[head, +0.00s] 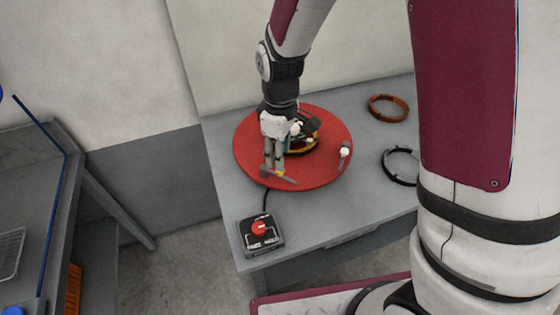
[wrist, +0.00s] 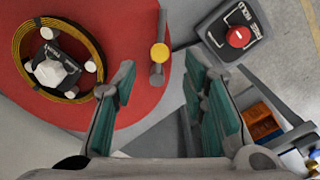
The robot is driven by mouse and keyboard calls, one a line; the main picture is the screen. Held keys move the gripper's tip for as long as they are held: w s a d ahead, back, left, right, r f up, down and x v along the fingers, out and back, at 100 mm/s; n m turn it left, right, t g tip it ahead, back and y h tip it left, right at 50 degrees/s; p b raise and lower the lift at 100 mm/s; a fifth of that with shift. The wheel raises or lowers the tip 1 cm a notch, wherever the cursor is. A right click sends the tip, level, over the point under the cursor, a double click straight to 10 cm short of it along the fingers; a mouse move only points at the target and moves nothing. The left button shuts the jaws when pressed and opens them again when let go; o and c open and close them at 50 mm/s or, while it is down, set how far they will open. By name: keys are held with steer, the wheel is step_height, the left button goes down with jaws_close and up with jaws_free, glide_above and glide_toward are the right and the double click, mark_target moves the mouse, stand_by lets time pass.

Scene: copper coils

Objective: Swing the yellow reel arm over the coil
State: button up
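The yellow reel arm is a grey bar with a yellow knob (head: 281,173) at the front edge of the red turntable; in the wrist view its yellow knob (wrist: 159,52) shows ahead, between the lines of my two fingers.
The red turntable (head: 318,176) lies on a grey table. Another arm with a white knob (head: 344,153) is at its right. A control box with a red button (head: 259,229) is at the front. An orange ring (head: 388,108) and a black ring (head: 387,162) lie at the right.

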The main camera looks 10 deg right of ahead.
mark_target(279, 173)
steer(key=shift+f, duration=2.55)
steer(key=shift+c, duration=0.3)
jaws_close()
